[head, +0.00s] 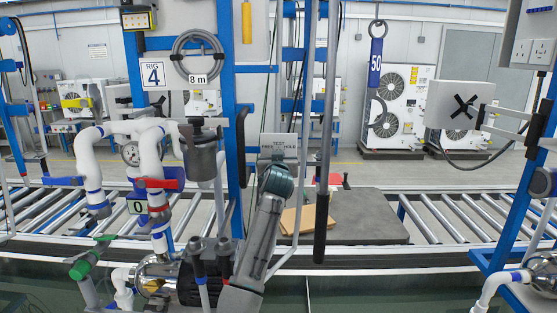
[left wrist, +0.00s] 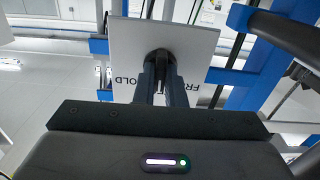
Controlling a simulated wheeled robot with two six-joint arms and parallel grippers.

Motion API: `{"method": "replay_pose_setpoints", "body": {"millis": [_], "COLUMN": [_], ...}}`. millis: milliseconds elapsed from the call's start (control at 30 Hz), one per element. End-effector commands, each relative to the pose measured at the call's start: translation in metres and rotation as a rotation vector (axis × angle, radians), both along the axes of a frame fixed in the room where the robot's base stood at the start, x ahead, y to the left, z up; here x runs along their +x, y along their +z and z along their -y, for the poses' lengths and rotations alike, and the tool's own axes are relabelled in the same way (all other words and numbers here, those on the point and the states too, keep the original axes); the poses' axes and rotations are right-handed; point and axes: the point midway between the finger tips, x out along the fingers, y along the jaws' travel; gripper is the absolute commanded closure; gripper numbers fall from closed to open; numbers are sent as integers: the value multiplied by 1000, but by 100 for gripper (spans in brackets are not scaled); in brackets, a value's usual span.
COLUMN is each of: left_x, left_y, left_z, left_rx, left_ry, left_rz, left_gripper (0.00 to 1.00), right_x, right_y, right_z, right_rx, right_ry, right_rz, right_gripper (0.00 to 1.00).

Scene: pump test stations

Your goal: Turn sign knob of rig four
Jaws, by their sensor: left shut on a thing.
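The sign of rig four is a grey plate lettered TEST, FREE and HOLD (head: 280,141), on the blue frame right of the RIG 4 label (head: 153,76). In the left wrist view the plate (left wrist: 190,40) appears turned over, with parts of FREE and HOLD readable. Its round black knob (left wrist: 158,56) is at the plate's middle. My left gripper (left wrist: 162,80) is shut on the knob, one finger on each side. In the head view my arm hides the knob and most of the gripper. Which word the knob points to cannot be told. My right gripper is not in view.
White pipes with a gauge (head: 130,154), a red valve handle (head: 160,183) and a green one (head: 80,269) stand left of my arm. A dark upright tube (head: 322,195) stands close on its right. A roller conveyor (head: 440,222) and grey mat (head: 365,217) lie behind.

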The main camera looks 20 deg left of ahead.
Motion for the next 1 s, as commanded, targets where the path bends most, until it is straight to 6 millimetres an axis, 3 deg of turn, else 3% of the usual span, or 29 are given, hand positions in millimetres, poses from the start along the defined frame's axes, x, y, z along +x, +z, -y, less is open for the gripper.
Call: {"method": "replay_pose_setpoints", "body": {"millis": [600, 1000], "left_x": [-1, -1], "left_y": [-5, -4], "left_z": [-2, -2], "left_rx": [-427, -671], "left_ry": [-1, 0], "left_rz": [125, 192], "left_gripper": [100, 100], "right_x": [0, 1], "right_y": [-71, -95], "right_z": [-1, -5], "right_rx": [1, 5], "right_ry": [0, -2], "right_rz": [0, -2], "right_gripper": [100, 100]}}
